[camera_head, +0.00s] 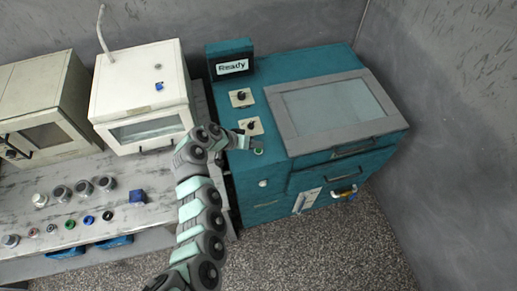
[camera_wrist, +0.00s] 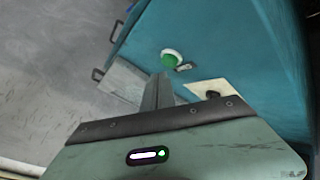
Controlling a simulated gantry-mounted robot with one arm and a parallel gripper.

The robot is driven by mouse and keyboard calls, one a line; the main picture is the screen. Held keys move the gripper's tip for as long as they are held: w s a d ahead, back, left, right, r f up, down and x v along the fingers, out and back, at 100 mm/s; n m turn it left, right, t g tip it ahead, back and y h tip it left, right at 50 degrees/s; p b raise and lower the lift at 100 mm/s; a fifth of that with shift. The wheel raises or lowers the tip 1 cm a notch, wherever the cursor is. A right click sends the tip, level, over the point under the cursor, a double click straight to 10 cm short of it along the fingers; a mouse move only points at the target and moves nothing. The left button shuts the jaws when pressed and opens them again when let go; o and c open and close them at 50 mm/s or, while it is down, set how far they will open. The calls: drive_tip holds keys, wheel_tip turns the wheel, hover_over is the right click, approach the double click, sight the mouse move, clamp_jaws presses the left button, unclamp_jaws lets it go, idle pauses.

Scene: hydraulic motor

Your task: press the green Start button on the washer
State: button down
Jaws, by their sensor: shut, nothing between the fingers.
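The teal washer (camera_head: 268,98) stands right of the workbench, with a display reading "Ready" (camera_head: 232,66) on top. The green Start button (camera_head: 258,151) sits near the front left of its top, below two black knobs. In the wrist view the green button (camera_wrist: 169,58) has a white ring and lies just beyond my fingertips. My gripper (camera_head: 250,141) is shut and empty, close above and beside the button in the head view. Its fingers (camera_wrist: 158,88) point toward the button in the wrist view. I cannot tell whether they touch it.
The washer's glazed lid (camera_head: 330,112) is closed, right of the button. A knob on a pale plate (camera_head: 250,126) is close to my gripper. A white box machine (camera_head: 143,95) and a bench (camera_head: 150,183) with several jars and caps lie to the left.

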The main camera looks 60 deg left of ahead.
sight(256, 150)
drive_tip(key=shift+f, duration=0.1)
idle(0.7)
drive_tip(key=shift+f+b, duration=0.35)
drive_tip(key=shift+b, duration=0.4)
drive_tip(key=shift+f+b, duration=0.35)
drive_tip(key=shift+b, duration=0.15)
idle(0.4)
drive_tip(key=shift+r, duration=0.1)
drive_tip(key=shift+d+r, duration=0.1)
drive_tip(key=shift+r, duration=0.55)
drive_tip(key=shift+r, duration=0.15)
drive_tip(key=shift+r+p, duration=0.8)
drive_tip(key=shift+r, duration=1.65)
